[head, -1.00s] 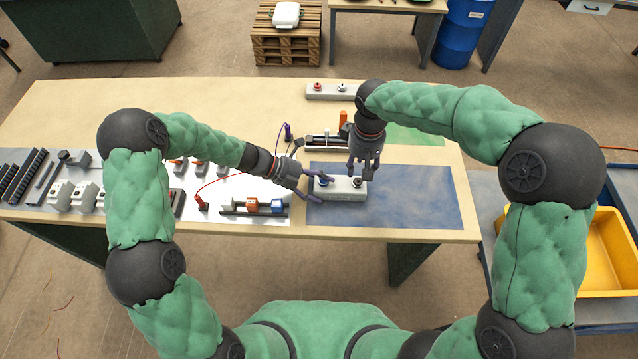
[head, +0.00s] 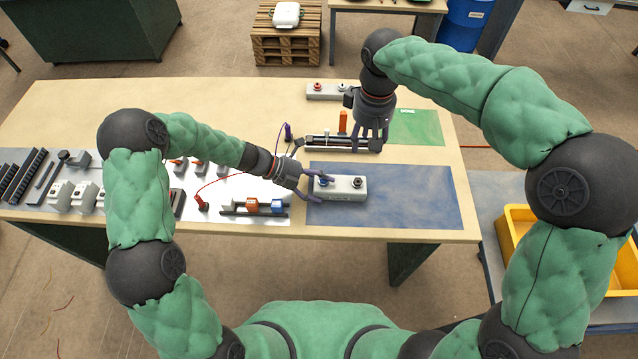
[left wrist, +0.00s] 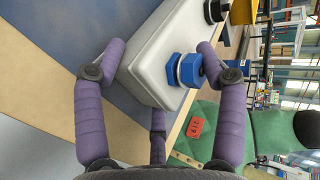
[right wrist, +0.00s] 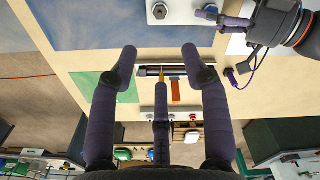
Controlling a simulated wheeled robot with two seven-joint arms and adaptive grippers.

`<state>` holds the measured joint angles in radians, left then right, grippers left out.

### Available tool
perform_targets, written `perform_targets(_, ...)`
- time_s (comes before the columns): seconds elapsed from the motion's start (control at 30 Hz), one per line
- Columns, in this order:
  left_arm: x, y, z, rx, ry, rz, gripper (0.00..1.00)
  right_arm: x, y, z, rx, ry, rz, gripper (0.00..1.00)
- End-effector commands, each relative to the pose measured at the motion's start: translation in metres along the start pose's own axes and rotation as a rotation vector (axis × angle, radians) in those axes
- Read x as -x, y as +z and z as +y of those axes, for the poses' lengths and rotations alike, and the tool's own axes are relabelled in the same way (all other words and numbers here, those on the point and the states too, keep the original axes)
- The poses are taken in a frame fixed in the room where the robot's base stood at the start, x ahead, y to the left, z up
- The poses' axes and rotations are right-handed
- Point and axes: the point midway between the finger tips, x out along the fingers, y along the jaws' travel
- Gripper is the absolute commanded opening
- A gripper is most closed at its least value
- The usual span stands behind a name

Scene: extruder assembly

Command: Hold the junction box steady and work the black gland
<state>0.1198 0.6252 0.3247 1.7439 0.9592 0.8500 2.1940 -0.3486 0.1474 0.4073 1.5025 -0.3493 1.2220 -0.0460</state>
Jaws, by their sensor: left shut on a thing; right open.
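The light grey junction box (head: 341,193) lies on the blue mat in the head view. A blue gland (head: 322,181) is on its left end and the black gland (head: 357,183) on its right end. In the left wrist view the box (left wrist: 150,60) sits between my fingers, with the blue gland (left wrist: 185,70) close and the black gland (left wrist: 215,10) at the top. My left gripper (head: 318,187) is shut on the box's left end. My right gripper (head: 370,145) is open and empty, raised behind the box; its spread fingers show in the right wrist view (right wrist: 160,70).
A rail with an orange part (head: 343,122) is below or near my right gripper. A grey box with red and white glands (head: 330,91) stands at the back. A green mat (head: 418,127) lies right. The blue mat (head: 420,205) is clear right of the box.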

Motion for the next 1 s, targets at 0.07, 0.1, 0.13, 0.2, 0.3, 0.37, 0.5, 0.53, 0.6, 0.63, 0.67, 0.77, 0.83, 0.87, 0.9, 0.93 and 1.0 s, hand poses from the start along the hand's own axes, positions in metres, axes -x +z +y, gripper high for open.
perform_targets(0.07,-0.003,-0.004,0.006,0.005,0.008,0.005,0.27,0.007,0.000,-0.001,0.001,0.000,-0.001,0.47)
perform_targets(0.1,-0.003,-0.004,0.006,0.005,0.008,0.005,0.27,0.010,0.000,-0.001,0.001,0.000,0.000,0.47)
perform_targets(0.13,-0.003,-0.004,0.006,0.005,0.008,0.005,0.27,0.012,0.000,0.000,0.001,0.000,0.000,0.47)
perform_targets(0.2,-0.003,-0.004,0.006,0.005,0.008,0.005,0.27,0.014,0.000,0.000,0.000,0.000,0.000,0.47)
perform_targets(0.3,-0.003,-0.003,0.006,0.005,0.008,0.005,0.27,0.015,0.000,0.000,0.000,0.000,-0.001,0.47)
perform_targets(0.37,-0.003,-0.003,0.006,0.005,0.008,0.005,0.27,0.015,0.000,0.000,0.000,0.000,-0.001,0.47)
perform_targets(0.5,-0.003,-0.003,0.005,0.005,0.007,0.005,0.80,0.015,0.000,0.000,0.000,-0.001,-0.001,0.47)
perform_targets(0.53,-0.003,-0.003,0.005,0.005,0.007,0.005,0.88,0.015,0.000,0.000,0.000,0.000,-0.001,0.47)
perform_targets(0.6,-0.003,-0.003,0.005,0.005,0.007,0.004,0.99,0.015,0.000,0.000,0.000,0.000,-0.001,0.47)
perform_targets(0.63,-0.002,-0.003,0.005,0.004,0.007,0.004,0.99,0.015,0.000,0.000,0.000,0.000,-0.001,0.47)
perform_targets(0.67,-0.002,-0.002,0.005,0.004,0.007,0.003,0.99,0.015,0.000,0.000,0.000,-0.001,-0.001,0.47)
perform_targets(0.77,-0.002,-0.002,0.004,0.004,0.006,0.002,0.99,0.015,0.000,0.000,0.000,0.000,-0.001,0.47)
perform_targets(0.83,-0.001,-0.001,0.004,0.003,0.006,0.001,0.99,0.015,0.000,0.000,0.000,0.000,-0.001,0.47)
perform_targets(0.87,-0.001,-0.001,0.004,0.003,0.006,0.001,0.99,0.015,0.000,0.000,0.000,0.000,-0.001,0.47)
perform_targets(0.9,-0.001,-0.001,0.003,0.003,0.005,0.000,0.99,0.015,0.000,0.000,0.000,-0.001,-0.001,0.47)
perform_targets(0.93,-0.001,-0.001,0.003,0.002,0.005,0.000,0.99,0.015,0.000,0.000,0.000,-0.001,-0.001,0.47)
perform_targets(1.0,-0.001,-0.001,0.003,0.002,0.005,-0.001,0.99,0.015,0.000,0.000,0.000,-0.001,-0.001,0.47)
